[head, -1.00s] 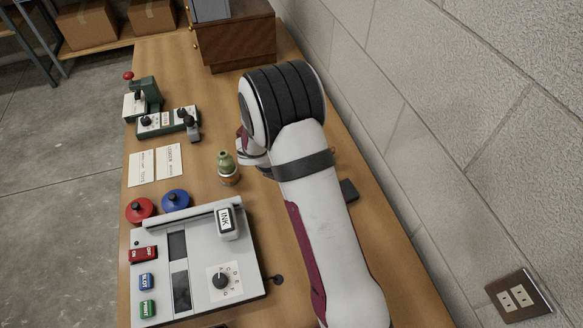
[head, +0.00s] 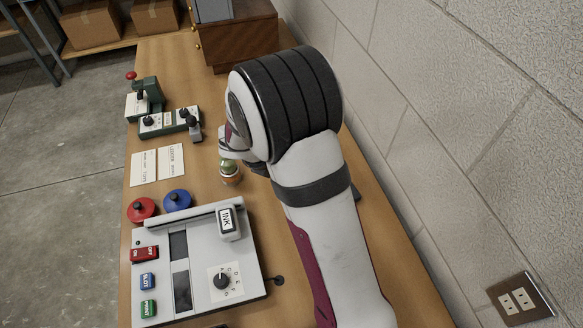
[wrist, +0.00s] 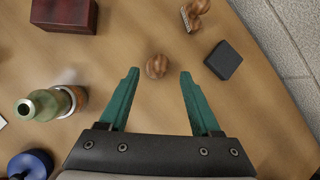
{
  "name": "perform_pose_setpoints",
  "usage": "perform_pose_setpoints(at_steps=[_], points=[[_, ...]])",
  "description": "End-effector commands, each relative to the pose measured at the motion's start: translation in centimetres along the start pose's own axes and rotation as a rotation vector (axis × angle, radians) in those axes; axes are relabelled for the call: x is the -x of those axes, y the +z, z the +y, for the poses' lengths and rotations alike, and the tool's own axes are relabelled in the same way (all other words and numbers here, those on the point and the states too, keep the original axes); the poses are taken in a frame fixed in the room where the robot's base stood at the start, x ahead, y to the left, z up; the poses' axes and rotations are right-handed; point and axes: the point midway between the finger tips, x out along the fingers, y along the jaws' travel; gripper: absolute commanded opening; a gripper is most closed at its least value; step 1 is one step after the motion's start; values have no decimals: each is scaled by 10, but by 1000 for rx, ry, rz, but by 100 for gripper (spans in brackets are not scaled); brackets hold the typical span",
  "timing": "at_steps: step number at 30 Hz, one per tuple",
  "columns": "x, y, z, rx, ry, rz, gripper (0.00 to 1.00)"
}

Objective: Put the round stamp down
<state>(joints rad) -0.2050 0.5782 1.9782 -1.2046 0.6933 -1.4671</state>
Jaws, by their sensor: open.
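A round wooden knob, which looks like the round stamp seen from above (wrist: 157,66), stands on the table in the wrist view. My gripper (wrist: 160,73) has its two green fingers spread wide, and the knob shows between their tips with clear space on both sides. Nothing is held. The stamp's lower part is hidden under its knob. In the head view my arm hides the gripper's fingers and the stamp.
A second wooden stamp (wrist: 195,13) lies near a black pad (wrist: 223,60). A dark red box (wrist: 65,14) stands at top left. A green-topped bottle (head: 230,174) stands close to my wrist. A grey machine (head: 205,290) is nearer the camera; a wall bounds the right.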

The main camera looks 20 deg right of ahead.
Motion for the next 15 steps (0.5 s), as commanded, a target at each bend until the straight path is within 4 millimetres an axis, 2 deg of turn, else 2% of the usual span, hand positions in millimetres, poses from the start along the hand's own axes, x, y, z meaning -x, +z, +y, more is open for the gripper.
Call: perform_pose_setpoints(at_steps=[3, 7, 9, 11, 13, 14, 15], points=[[29, 0, 1, -2, 4, -2, 64], [47, 0, 0, -1, 1, -1, 64], [56, 2, -8, -77, -8, 8, 64], [73, 3, -32, -305, -39, 36, 64], [103, -5, -79, -764, -114, 96, 64], [117, -14, -100, -994, -160, 128, 64], [136, -30, -126, -1302, -231, 172, 64]])
